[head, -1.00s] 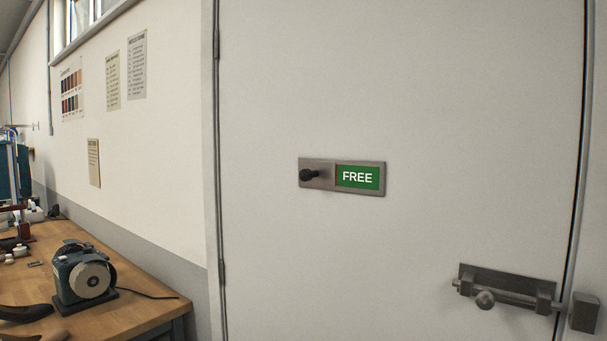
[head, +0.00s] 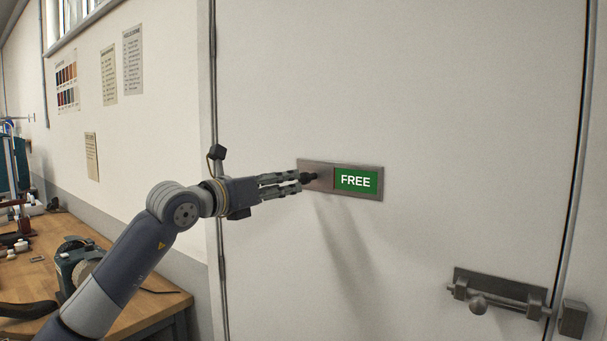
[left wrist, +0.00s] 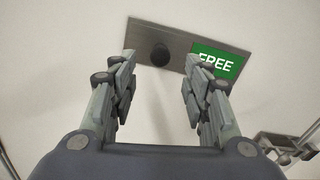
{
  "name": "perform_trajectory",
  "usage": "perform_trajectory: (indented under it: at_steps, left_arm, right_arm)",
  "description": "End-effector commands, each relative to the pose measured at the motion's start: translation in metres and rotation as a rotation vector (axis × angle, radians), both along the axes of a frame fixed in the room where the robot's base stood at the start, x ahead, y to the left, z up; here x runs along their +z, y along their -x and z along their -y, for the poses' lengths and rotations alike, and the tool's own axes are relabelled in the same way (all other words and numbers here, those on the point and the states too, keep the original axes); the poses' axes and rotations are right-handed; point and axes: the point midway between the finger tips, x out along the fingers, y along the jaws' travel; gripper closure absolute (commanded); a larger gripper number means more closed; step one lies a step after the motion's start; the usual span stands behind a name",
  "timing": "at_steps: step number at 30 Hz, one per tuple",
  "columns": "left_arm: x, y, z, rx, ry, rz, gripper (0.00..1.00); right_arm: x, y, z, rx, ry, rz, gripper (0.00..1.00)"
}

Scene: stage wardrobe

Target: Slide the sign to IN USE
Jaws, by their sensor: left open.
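The sign (head: 368,193) is a grey metal plate on the white door. Its window shows FREE in white on green at the right, and a dark knob (head: 309,178) sits on its left part. The sign (left wrist: 186,70) and its round dark knob (left wrist: 160,54) also show in the left wrist view. My left gripper (head: 299,182) is at the left end of the sign, by the knob. In the left wrist view its fingers (left wrist: 158,68) are apart, with the knob showing between and slightly beyond the tips. No contact is visible. My right gripper is not in view.
A metal bolt latch (head: 495,295) with a round knob is low at the door's right edge. A wooden workbench (head: 150,308) with a grinder (head: 75,262) stands at the left. The door face around the sign is clear.

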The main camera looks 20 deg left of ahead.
Motion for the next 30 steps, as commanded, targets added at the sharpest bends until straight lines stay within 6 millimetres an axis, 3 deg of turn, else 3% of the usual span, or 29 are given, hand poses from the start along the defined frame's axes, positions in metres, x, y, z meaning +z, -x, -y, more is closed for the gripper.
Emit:
perform_trajectory:
  at_steps: [3, 12, 26, 30]
  left_arm:
    - [0.006, -0.024, 0.011, -0.003, 0.004, -0.003, 0.56]
    - [0.004, -0.065, 0.027, -0.003, 0.004, -0.001, 0.56]
    - [0.000, -0.076, 0.032, -0.002, 0.002, 0.000, 0.56]
    - [0.000, -0.076, 0.032, -0.002, 0.002, 0.001, 0.83]
  right_arm:
    - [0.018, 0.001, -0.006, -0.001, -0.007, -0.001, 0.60]
    - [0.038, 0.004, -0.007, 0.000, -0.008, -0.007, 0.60]
    - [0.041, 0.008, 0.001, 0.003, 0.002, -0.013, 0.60]
    - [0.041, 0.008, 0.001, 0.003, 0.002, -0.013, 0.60]
